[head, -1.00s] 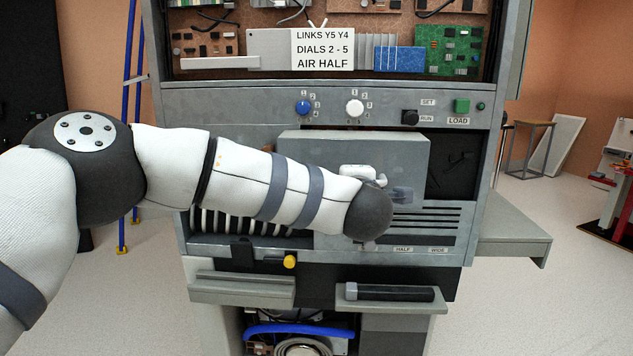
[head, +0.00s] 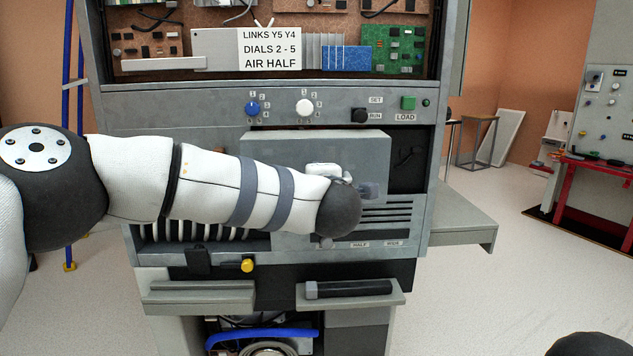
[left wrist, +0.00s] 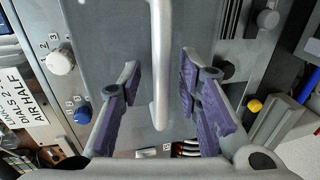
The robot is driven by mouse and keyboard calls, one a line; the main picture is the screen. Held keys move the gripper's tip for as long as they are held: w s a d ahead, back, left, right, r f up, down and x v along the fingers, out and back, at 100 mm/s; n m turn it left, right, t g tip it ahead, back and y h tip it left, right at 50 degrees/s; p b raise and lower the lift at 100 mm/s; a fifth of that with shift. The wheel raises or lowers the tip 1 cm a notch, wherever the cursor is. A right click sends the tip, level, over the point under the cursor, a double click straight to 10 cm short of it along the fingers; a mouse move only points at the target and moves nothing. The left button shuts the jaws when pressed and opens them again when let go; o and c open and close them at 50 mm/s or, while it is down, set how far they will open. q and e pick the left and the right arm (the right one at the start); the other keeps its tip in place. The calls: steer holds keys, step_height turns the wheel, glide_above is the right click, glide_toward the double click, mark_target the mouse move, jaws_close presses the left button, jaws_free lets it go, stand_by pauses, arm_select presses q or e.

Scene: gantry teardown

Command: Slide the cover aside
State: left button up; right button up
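The cover (head: 290,150) is a flat grey panel on the front of the machine, below the dial strip. A dark opening (head: 408,168) shows beside its right edge. In the left wrist view the cover (left wrist: 108,35) carries a pale bar handle (left wrist: 159,100). My left gripper (left wrist: 160,72) is open, with its purple-padded fingers on either side of the handle. I see gaps between pads and bar. In the head view my left wrist covers part of the cover and hides most of the gripper. My right gripper is not in view.
Above the cover are a blue dial (head: 252,107), a white dial (head: 305,107) and a green LOAD button (head: 408,102). Below are a yellow knob (head: 248,265) and a ledge with a black bar (head: 348,289). A grey side shelf (head: 455,218) juts out right. Open floor lies beyond.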

arm_select(q)
steer(key=shift+s, duration=0.1)
